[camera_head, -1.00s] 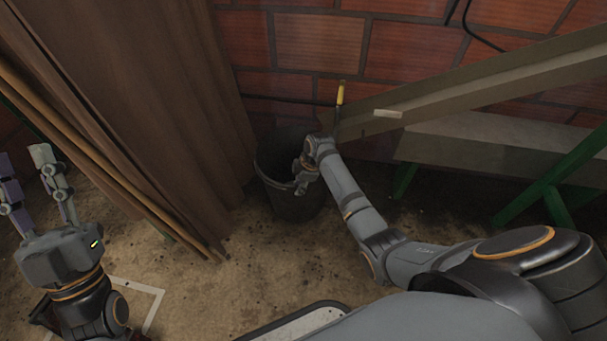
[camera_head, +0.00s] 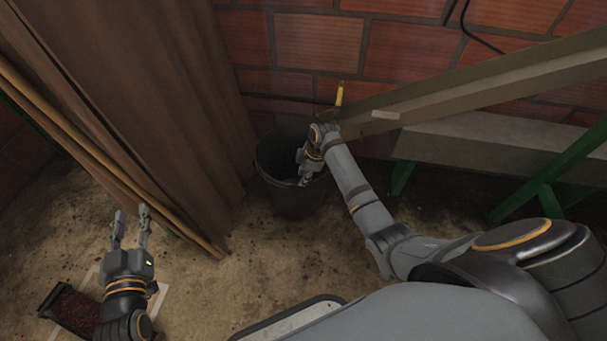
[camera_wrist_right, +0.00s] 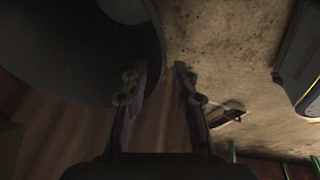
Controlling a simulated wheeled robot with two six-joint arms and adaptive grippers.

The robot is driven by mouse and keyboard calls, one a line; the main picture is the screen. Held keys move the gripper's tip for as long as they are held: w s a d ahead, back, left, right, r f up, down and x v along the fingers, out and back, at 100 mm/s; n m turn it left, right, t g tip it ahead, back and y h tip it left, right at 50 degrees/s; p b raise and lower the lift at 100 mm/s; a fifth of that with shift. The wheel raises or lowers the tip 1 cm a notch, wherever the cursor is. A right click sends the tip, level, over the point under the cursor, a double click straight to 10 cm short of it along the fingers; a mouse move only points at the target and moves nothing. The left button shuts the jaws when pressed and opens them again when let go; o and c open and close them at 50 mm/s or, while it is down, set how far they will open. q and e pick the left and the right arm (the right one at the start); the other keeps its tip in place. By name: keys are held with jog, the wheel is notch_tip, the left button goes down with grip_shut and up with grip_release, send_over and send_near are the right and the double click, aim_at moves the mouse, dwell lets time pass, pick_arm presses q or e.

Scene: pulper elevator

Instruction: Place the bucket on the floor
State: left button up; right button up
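A dark grey bucket (camera_head: 292,203) is upright by the brick wall, beside the brown curtain; it appears to rest on the dirt floor (camera_head: 230,275). My right gripper (camera_head: 306,181) is at the bucket's near right rim. In the right wrist view the bucket (camera_wrist_right: 75,55) fills the upper left, and my right gripper's fingers (camera_wrist_right: 160,82) are apart, with the rim edge appearing between them. Contact with the rim cannot be told. My left gripper (camera_head: 131,212) is open and empty over the floor at the left.
A brown curtain (camera_head: 150,100) and leaning poles stand left of the bucket. A sloping beam (camera_head: 480,85) and a bench with green legs (camera_head: 550,185) are at the right. A dark tray with reddish contents (camera_head: 75,308) lies lower left, near a white floor marking (camera_head: 158,300).

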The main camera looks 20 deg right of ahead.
jog(key=s+r+m+t, duration=0.5)
jog(key=r+m+t, duration=0.2)
jog(key=r, duration=0.3)
jog(key=s+a+r+m+t+h, duration=0.1)
jog(key=s+r+m+t, duration=0.3)
jog(key=r+m+t, duration=0.2)
notch_tip(320, 180, up, 4)
jog(key=shift+s+a+r+m+t, duration=0.15)
jog(key=shift+s+m+t, duration=0.25)
jog(key=shift+t, duration=0.7)
